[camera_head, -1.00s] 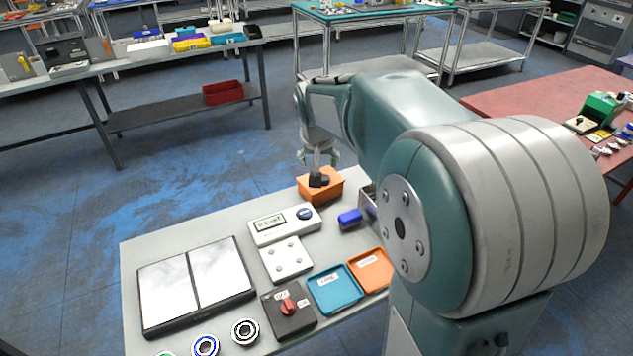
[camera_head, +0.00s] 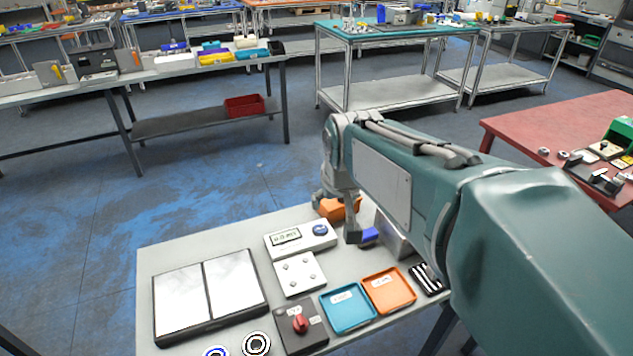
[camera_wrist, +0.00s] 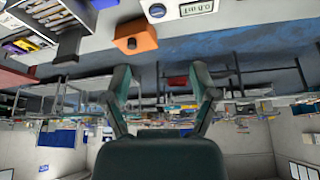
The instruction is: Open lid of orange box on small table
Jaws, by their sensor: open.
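The orange box (camera_head: 338,209) sits at the far edge of the small grey table (camera_head: 190,246) in the head view, partly hidden behind my wrist. The box appears closed. My gripper (camera_wrist: 161,69) is open and empty, its two fingers spread wide. In the wrist view the box lies beyond the fingertips, up and to the left, and no contact shows.
A white device with a display (camera_head: 300,238) stands left of the box. A blue-handled item (camera_head: 370,236) lies close to its right. A blue tray (camera_head: 348,307) and an orange tray (camera_head: 388,290) are nearer. A long grey bench (camera_head: 180,72) stands behind, across open floor.

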